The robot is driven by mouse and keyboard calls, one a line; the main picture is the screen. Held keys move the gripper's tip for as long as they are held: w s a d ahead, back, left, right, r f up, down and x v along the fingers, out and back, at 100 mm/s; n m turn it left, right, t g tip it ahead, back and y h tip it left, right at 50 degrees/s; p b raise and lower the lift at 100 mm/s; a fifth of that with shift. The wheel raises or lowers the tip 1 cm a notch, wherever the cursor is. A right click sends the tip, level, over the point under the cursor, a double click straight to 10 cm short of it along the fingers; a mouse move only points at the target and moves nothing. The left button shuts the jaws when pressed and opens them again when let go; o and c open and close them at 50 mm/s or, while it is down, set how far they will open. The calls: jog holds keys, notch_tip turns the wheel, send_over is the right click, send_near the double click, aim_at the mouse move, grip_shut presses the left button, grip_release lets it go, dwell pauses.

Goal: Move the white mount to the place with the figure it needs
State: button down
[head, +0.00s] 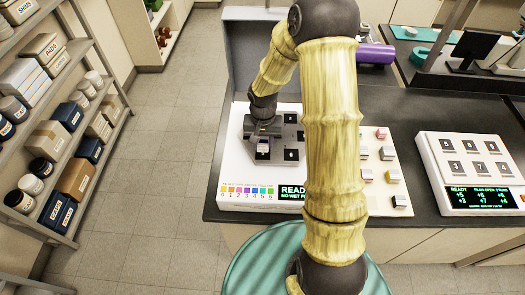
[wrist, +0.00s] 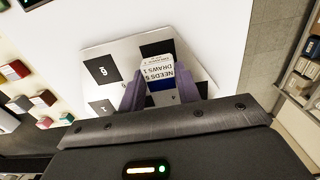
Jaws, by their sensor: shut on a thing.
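My gripper (head: 263,140) is over the left part of a grey plate with black numbered squares (head: 291,155). In the wrist view, my gripper (wrist: 160,90) is shut on a small mount (wrist: 158,71). Its white label face reads, upside down, something like "NEEDS 6, DRAWS 1"; the 6 is not certain. A blue band shows below the label. The mount covers part of the plate; I cannot tell whether it touches it. Beside it the black squares show figures, one like 6 or 9 (wrist: 102,70) and one like 1 (wrist: 103,107).
Several small mounts with coloured tops (head: 387,153) stand on the white panel right of my arm. A colour legend strip (head: 247,190) and green READY display (head: 292,191) are at the panel's front. A second numbered unit (head: 478,168) stands further right. Shelves (head: 75,100) line the left.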

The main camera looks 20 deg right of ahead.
aim_at(263, 144)
jog(key=shift+r+p, duration=2)
jog(key=shift+r, duration=0.55)
jog(key=shift+f, duration=0.1)
